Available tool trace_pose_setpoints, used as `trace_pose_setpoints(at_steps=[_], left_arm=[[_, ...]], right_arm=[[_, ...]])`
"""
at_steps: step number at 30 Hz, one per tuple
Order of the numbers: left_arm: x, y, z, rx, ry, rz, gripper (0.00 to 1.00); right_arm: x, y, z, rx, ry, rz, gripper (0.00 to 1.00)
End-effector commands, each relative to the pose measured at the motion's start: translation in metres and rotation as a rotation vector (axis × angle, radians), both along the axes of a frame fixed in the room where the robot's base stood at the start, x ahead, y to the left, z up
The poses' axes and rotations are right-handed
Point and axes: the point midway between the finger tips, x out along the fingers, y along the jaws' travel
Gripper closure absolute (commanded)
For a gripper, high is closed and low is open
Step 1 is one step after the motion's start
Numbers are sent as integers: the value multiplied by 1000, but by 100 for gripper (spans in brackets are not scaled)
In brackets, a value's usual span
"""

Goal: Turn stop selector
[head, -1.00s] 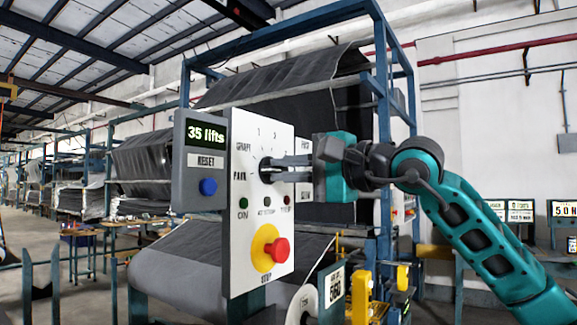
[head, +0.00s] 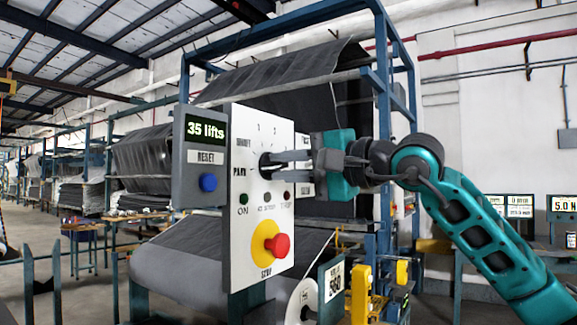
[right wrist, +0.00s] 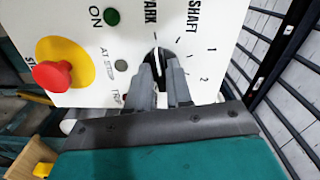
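The stop selector (head: 266,162) is a black round knob on the upper part of a white upright panel (head: 240,270), with PARK, SHAFT and number marks around it. My right gripper (head: 272,161) reaches in from the right, its two grey fingers at the knob. In the right wrist view the fingers lie either side of the dark selector (right wrist: 157,58), seemingly closed on its raised handle. The fingers hide part of it, and I cannot tell exactly which mark it points to. My left gripper is not in view.
Below the selector are a green ON lamp (head: 243,198) and a red mushroom button (head: 278,245) on a yellow disc. A grey box (head: 205,160) with a "35 lifts" display and blue reset button adjoins on the left. Blue machine frames and dark rolls stand behind.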

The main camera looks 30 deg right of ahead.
Motion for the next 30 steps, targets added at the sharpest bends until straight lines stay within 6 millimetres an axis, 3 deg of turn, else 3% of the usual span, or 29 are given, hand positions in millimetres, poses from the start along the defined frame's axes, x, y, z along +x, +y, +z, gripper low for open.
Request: trace_pose_setpoints(at_steps=[5,16,30], left_arm=[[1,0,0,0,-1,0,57],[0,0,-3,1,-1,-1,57],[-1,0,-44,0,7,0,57]], right_arm=[[0,0,0,1,0,0,62],[-8,-4,-1,2,0,-2,62],[-92,-39,-5,1,0,-5,62]])
